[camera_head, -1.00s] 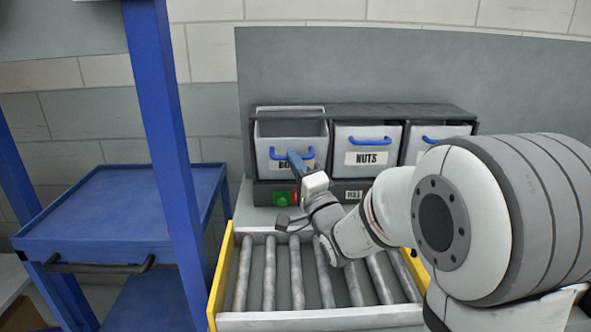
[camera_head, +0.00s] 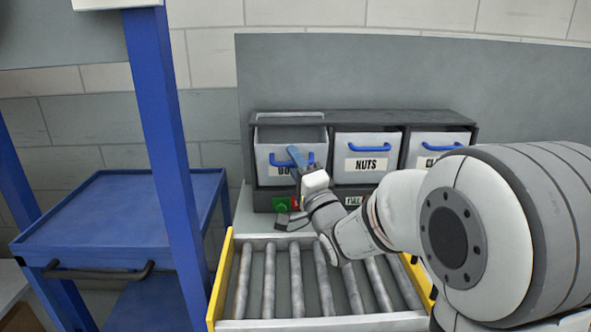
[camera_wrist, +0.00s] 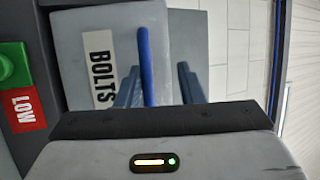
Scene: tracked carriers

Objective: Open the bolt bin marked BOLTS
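The bolt bin (camera_head: 265,168) is the left one of the row, pale grey with a blue handle (camera_head: 312,160). It stands out from the rack and its open top shows; the inside looks dark. Its BOLTS label (camera_wrist: 102,68) shows sideways in the wrist view and is partly hidden by my gripper in the head view. My gripper (camera_wrist: 160,88) is at the handle, which also shows in the wrist view (camera_wrist: 146,60). The two blue-grey fingers are apart, with the handle between them, close to the left finger and with a gap to the right one.
The NUTS bin (camera_head: 368,168) and a third bin (camera_head: 425,145) sit flush in the dark rack. A roller conveyor (camera_head: 320,325) lies in front, a blue cart (camera_head: 120,205) at left.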

